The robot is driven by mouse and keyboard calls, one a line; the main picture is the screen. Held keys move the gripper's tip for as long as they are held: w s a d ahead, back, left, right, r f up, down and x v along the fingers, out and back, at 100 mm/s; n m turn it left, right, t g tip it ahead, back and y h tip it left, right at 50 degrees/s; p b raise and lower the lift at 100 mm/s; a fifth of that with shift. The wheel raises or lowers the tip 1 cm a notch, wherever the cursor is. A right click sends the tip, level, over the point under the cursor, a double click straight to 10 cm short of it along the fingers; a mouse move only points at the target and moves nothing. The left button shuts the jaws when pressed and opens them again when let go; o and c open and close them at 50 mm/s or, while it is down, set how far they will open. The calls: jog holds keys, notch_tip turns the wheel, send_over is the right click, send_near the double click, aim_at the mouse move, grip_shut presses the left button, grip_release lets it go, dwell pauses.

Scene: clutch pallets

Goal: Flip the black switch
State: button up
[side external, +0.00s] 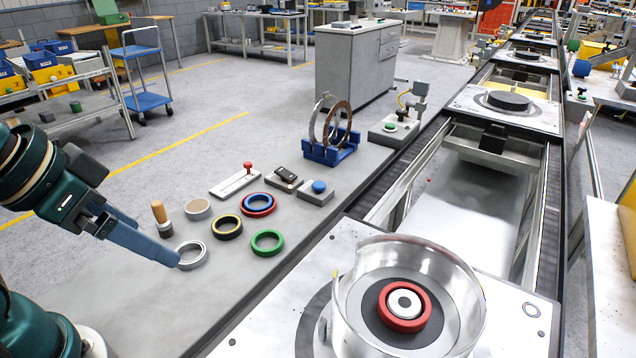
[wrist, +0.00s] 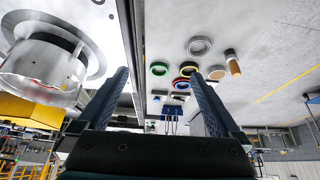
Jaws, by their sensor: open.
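The black switch (side external: 286,174) is a dark rocker on a small grey box on the grey bench, between the red-knobbed slider plate (side external: 236,182) and the blue button box (side external: 317,190). In the wrist view I cannot pick it out for certain among the small items beyond the rings. My gripper (side external: 158,244) is at the left in the side view, fingers apart and empty, well short of the switch. Its tips appear near the silver ring (side external: 191,255); contact cannot be told. In the wrist view my gripper (wrist: 158,78) also shows with widely spaced fingers.
A wooden-handled tool (side external: 160,216) stands near my fingers. A yellow-black ring (side external: 228,236), a green ring (side external: 267,251) and blue and red rings (side external: 258,212) lie on the bench. A blue rack (side external: 331,151) stands behind. A clear-walled pallet fixture (side external: 466,300) is at the right.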

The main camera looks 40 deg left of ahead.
jog(key=c, duration=0.6)
jog(key=shift+m+t, duration=0.3)
jog(key=shift+t, duration=0.6)
jog(key=w+r, duration=0.3)
jog(key=shift+w+r, duration=0.1)
jog(key=shift+w, duration=0.2)
grip_shut()
jog(key=w+a+r+t, duration=0.1)
jog(key=w+r, duration=0.2)
jog(key=w, duration=0.4)
jog(key=w+a+r+t, duration=0.2)
jog(key=w+r, duration=0.1)
jog(key=w, duration=0.4)
jog(key=w+a+f+y, duration=0.1)
jog(key=w+a+f, duration=0.1)
jog(key=w+f, duration=0.3)
jog(key=w+a+f+g+y, duration=0.1)
jog(key=w+a+f, duration=0.2)
jog(key=w+f, duration=0.2)
jog(key=shift+w+a+f, duration=0.3)
jog(key=shift+w+a, duration=0.05)
jog(key=shift+w, duration=0.5)
